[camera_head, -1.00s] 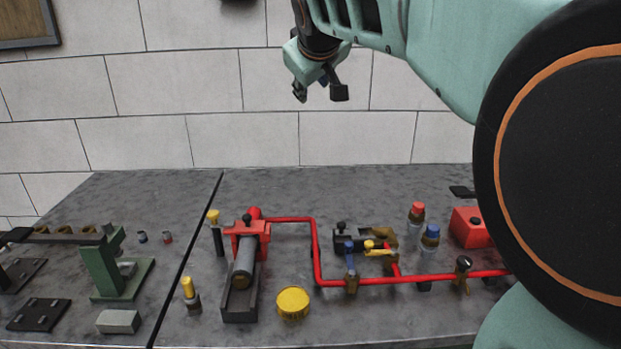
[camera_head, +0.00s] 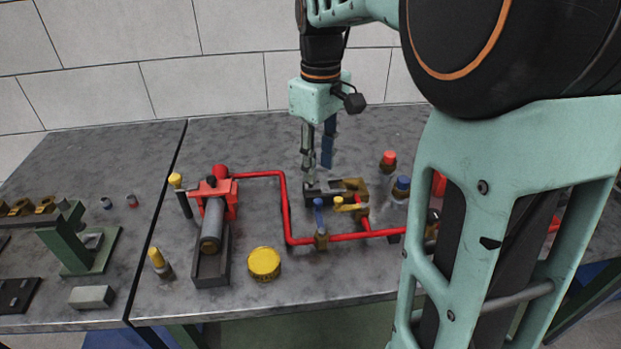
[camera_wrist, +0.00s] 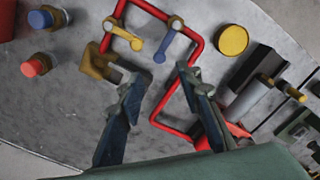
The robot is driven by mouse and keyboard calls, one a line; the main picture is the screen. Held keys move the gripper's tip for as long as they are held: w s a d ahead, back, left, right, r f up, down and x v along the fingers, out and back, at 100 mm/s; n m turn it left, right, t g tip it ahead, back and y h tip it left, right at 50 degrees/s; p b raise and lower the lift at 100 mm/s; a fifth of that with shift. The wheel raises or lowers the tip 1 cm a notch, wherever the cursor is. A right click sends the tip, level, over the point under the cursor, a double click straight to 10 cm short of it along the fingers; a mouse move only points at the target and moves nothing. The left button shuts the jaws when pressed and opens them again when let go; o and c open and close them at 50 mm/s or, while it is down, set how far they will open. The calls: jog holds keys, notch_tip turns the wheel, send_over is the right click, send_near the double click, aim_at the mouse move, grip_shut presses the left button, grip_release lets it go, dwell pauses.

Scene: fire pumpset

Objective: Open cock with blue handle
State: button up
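The cock with the blue handle (camera_head: 318,212) sits on the red pipe (camera_head: 270,175). Its handle points away from the front pipe run, across it. In the wrist view the blue handle (camera_wrist: 163,46) lies ahead of my fingertips, slightly right of the image middle. My gripper (camera_head: 317,172) points down above the table, behind the cock and apart from it. The wrist view shows my gripper (camera_wrist: 158,84) open, with its two fingers spread and nothing between them. A cock with a yellow handle (camera_head: 347,206) stands just right of the blue one; it also shows in the wrist view (camera_wrist: 136,43).
A dark block with a brass part (camera_head: 352,186) lies close under my gripper. A red-capped fitting (camera_head: 389,160) and a blue-capped fitting (camera_head: 401,187) stand to the right. A yellow round cap (camera_head: 264,263) and a red vise-like pump (camera_head: 210,225) stand left. The table front is clear.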

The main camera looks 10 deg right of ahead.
aim_at(318, 201)
notch_tip(318, 201, down, 9)
jog(key=shift+r+b, duration=0.1)
jog(key=shift+b, duration=0.45)
jog(key=shift+c, duration=0.7)
grip_shut()
